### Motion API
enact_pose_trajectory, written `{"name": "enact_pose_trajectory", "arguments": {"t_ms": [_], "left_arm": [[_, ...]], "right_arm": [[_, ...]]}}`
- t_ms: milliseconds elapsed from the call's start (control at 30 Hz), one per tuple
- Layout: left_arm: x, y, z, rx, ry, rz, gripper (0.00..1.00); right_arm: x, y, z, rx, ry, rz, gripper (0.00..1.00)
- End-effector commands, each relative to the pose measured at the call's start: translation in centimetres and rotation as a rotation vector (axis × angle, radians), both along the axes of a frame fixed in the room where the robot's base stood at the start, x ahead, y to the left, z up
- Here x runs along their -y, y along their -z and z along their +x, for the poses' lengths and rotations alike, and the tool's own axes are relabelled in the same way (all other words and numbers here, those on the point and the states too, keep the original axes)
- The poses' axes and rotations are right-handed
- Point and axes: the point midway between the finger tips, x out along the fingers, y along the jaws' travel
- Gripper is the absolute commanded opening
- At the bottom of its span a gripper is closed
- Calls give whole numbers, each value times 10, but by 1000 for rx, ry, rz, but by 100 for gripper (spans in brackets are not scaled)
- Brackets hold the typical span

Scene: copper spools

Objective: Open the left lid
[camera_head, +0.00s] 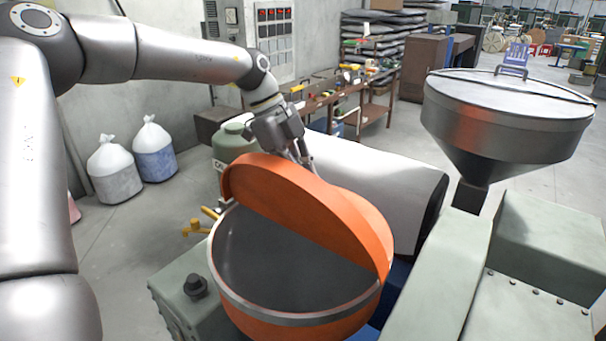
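The left lid (300,205) is orange and stands tilted up over the back of a round orange hopper (290,318). The hopper's grey rim and dark inside show at the front, so it is partly uncovered. My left arm comes in from the left, and its gripper (303,160) is behind the raised lid's top edge. Its fingertips are partly hidden by the lid; I cannot tell whether they touch it or hold anything. My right gripper is not in view.
A grey metal hopper with a flat closed lid (510,88) stands at the right above green machine housings (545,235). A white cylindrical cover (385,170) lies behind the orange lid. Two tied bags stand on the floor at left. A workbench (340,105) is farther back.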

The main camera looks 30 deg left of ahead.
Motion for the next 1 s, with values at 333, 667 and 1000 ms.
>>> {"name": "enact_pose_trajectory", "arguments": {"t_ms": [333,667,1000], "left_arm": [[-5,-1,6,-33,-1,2,0],[-5,-1,6,-32,-1,2,14],[-5,0,6,-34,0,2,34]], "right_arm": [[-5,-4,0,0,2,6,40],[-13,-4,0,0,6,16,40],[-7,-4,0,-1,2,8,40]]}}
